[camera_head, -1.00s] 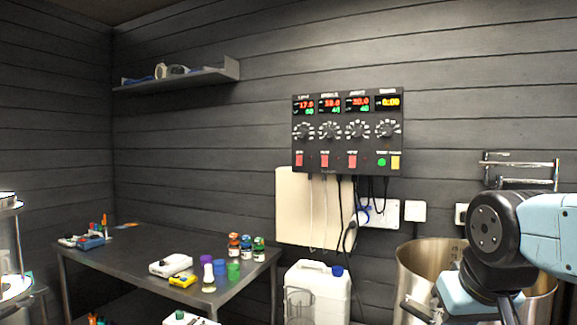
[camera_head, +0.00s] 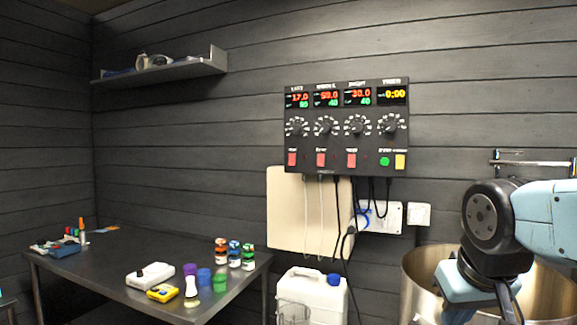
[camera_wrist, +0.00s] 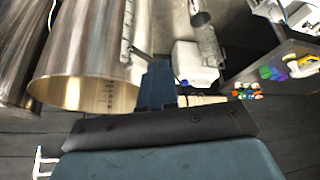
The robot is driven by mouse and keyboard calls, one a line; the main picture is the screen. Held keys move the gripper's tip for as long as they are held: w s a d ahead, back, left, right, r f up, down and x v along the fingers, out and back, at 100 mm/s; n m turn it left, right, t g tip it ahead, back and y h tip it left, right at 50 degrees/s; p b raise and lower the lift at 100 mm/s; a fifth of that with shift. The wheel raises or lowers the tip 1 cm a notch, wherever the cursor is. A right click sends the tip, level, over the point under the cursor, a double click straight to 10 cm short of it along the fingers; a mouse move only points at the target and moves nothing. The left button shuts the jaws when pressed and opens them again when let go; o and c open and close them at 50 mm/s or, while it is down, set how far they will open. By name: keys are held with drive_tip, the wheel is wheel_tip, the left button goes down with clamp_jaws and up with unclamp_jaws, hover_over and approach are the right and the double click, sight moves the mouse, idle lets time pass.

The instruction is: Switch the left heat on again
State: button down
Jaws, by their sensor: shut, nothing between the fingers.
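A black control panel (camera_head: 346,127) hangs on the dark plank wall in the head view. Its left column has a red and green display (camera_head: 298,100), a round knob (camera_head: 296,127) and a red switch (camera_head: 292,159) at the bottom. Whether that switch is on or off is too small to tell. Two more columns have similar red switches. My gripper (camera_wrist: 157,88) shows in the wrist view, shut and empty, beside a steel pot. In the head view my arm is at the lower right, well apart from the panel, and the fingertips are not clear.
A steel pot (camera_head: 421,285) stands below my arm. A white canister (camera_head: 309,300) stands under the panel, with a cream board (camera_head: 296,225) and hanging cables between. A dark table (camera_head: 110,262) with small bottles and meters is on the left. The space before the panel is clear.

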sight(291, 165)
drive_tip(key=w+a+r+n+t+h, duration=0.1)
drive_tip(key=w+a+r+n+h, duration=0.1)
drive_tip(key=w+r, duration=0.5)
drive_tip(key=w+a+r+n+t+h, duration=0.1)
drive_tip(key=w+a+r+n, duration=0.2)
drive_tip(key=w, duration=0.9)
drive_tip(key=w+a+r+n+t+h, duration=0.15)
drive_tip(key=w+r, duration=0.25)
drive_tip(key=w, duration=0.5)
drive_tip(key=w+a+r+n+t, duration=0.3)
drive_tip(key=w+a, duration=0.5)
drive_tip(key=a, duration=0.5)
drive_tip(key=w+a+r+n+t, duration=0.3)
drive_tip(key=w+a, duration=0.6)
drive_tip(key=a, duration=0.4)
drive_tip(key=shift+w+a+r+n+h, duration=0.2)
drive_tip(key=shift+r+n+h, duration=0.1)
drive_tip(key=shift+n+h, duration=0.2)
drive_tip(key=shift+t, duration=0.25)
drive_tip(key=x, duration=1.4)
drive_tip(key=shift+w, duration=0.1)
drive_tip(key=shift+f, duration=0.1)
